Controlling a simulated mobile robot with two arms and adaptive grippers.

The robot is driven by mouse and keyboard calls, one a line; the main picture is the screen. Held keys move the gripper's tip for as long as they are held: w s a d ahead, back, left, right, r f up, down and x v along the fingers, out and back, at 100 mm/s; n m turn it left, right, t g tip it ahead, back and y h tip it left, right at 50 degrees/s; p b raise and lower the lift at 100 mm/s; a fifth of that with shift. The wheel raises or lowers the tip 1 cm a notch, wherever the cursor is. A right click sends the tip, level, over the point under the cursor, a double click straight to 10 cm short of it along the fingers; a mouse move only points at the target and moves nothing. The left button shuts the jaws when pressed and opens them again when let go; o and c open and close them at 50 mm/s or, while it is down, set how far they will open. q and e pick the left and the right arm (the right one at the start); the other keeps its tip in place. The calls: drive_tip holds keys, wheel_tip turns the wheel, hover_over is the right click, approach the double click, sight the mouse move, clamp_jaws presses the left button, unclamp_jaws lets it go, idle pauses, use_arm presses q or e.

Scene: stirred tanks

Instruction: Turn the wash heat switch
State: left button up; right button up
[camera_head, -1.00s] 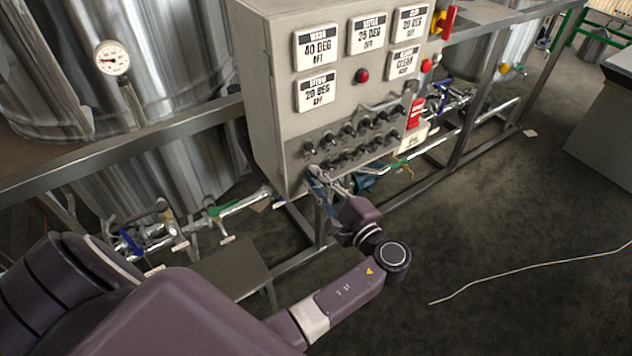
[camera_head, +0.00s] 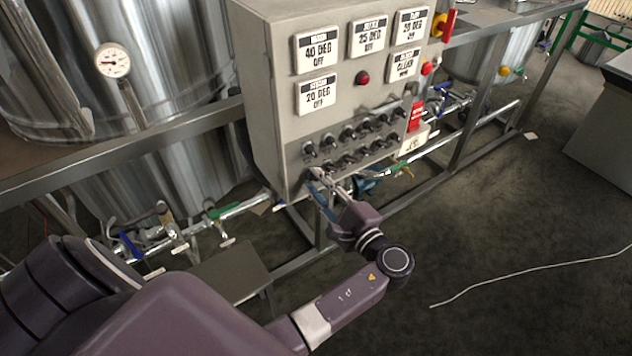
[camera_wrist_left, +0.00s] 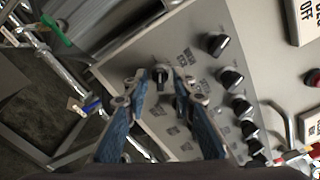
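The grey control box carries two rows of black rotary switches. In the head view my left gripper (camera_head: 318,180) is at the lower left corner of these rows. In the left wrist view the gripper (camera_wrist_left: 160,78) is open. Its blue-sided fingers stand on either side of the first lower-row switch (camera_wrist_left: 162,75), with a small gap on each side. The switch labels are too blurred to read, so I cannot tell which one is the wash heat switch. The top left display (camera_head: 318,50) reads 40 DEG OFF. My right gripper is not in view.
Neighbouring switches (camera_wrist_left: 216,44) sit close by on the panel. A red button (camera_head: 363,78) and a yellow-red main switch (camera_head: 443,24) are higher up. Steel tanks (camera_head: 165,70) stand behind, with pipes and valves below.

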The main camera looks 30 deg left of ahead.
use_arm(q)
drive_tip(key=v, duration=0.7)
idle(0.3)
